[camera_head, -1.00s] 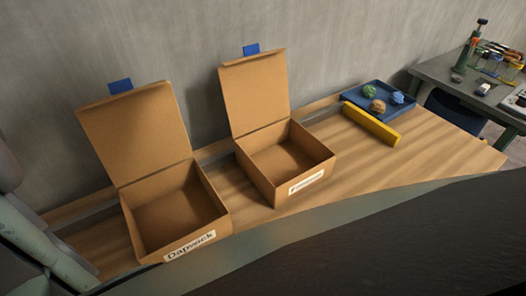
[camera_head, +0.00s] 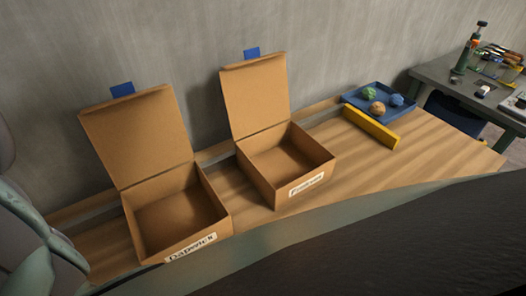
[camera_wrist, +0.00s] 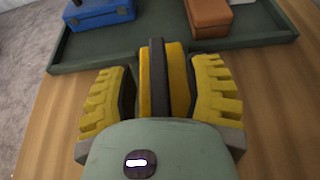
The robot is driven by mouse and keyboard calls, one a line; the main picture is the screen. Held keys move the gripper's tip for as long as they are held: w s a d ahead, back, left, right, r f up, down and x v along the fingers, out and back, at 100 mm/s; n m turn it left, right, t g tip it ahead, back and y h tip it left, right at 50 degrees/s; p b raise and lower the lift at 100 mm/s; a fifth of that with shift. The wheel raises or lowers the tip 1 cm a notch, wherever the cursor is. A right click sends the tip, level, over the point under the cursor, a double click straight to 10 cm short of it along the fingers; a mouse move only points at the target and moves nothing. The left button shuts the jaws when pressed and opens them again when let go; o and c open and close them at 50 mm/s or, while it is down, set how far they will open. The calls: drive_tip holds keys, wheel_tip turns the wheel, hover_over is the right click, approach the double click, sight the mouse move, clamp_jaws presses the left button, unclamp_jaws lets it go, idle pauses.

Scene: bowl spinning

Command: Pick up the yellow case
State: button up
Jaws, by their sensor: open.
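In the wrist view, the yellow case (camera_wrist: 176,78) with a dark strip along it stands between the two fingers of my gripper (camera_wrist: 165,92). The yellow, ridged fingers are open, one on each side, with a gap visible on both sides. The case's near end is hidden behind the gripper's green-grey body. Its far end reaches the near edge of a dark green tray (camera_wrist: 130,54). My gripper is not seen in the head view. In the head view a long yellow block (camera_head: 370,127) lies by a blue tray; I cannot tell whether it is the same object.
The green tray holds a blue case (camera_wrist: 100,14), a brown-orange case (camera_wrist: 208,16) and a partly seen white thing. The head view shows two open cardboard boxes (camera_head: 180,250) (camera_head: 320,165) on a wooden bench, and a blue tray (camera_head: 408,113) with balls.

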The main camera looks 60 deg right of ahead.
drive_tip(key=shift+o, duration=0.3)
drive_tip(key=shift+a, duration=0.1)
clamp_jaws()
idle(0.5)
